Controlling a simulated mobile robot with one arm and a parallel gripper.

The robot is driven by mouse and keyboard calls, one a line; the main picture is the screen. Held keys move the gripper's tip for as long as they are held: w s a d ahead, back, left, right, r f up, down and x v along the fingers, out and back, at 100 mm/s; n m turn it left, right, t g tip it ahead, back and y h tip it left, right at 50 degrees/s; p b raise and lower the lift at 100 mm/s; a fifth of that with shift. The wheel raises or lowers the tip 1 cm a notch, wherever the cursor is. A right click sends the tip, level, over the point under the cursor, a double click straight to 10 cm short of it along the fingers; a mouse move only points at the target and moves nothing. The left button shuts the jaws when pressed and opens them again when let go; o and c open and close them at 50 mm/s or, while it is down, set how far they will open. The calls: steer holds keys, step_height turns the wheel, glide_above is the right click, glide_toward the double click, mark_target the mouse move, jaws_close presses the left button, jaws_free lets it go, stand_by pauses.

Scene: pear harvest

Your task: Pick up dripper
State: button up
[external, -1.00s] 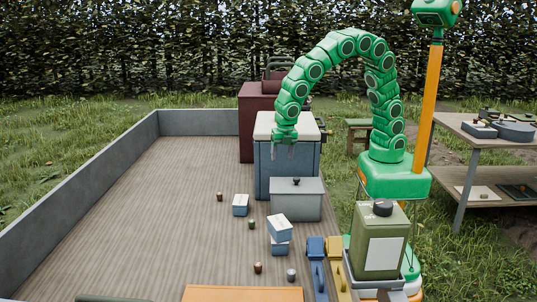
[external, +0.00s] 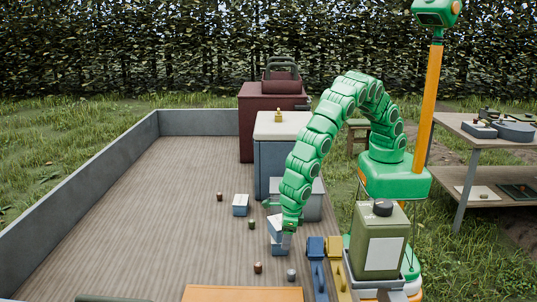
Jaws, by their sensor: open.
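No thing in view can be named as the dripper for certain. A small brass-coloured object (external: 279,117) stands on the white top of a blue-grey cabinet (external: 266,162); its shape is too small to make out. My gripper (external: 289,234) is open, low over the wooden deck, pointing down at the pale blue boxes (external: 277,247). It partly covers them, and I cannot tell whether it touches them. The jaws are small and partly hidden by the green wrist; I see nothing held.
A pale blue box (external: 240,204) and small round things, one green (external: 251,224), one brown (external: 258,268), one grey (external: 291,275), lie on the deck. A grey box (external: 313,205) is behind my arm. Blue (external: 316,248) and yellow objects stand right. The deck's left side is clear.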

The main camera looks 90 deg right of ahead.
mark_target(292, 272)
steer(key=s+a+f+n, duration=0.1)
steer(key=s+a+f, duration=0.1)
steer(key=a+f, duration=0.1)
steer(key=s+a+f+n, duration=0.1)
steer(key=a, duration=0.1)
steer(key=shift+f+n, duration=0.3)
steer(key=shift+w+f, duration=0.15)
steer(key=shift+f, duration=1.1)
steer(key=shift+w+f, duration=0.2)
steer(key=shift+f, duration=1.1)
steer(key=shift+w+f, duration=0.15)
steer(key=shift+f, duration=1.1)
steer(key=shift+c, duration=0.2)
steer(key=c, duration=1.1)
steer(key=shift+o, duration=0.2)
steer(key=shift+r, duration=0.1)
steer(key=shift+r, duration=4.95)
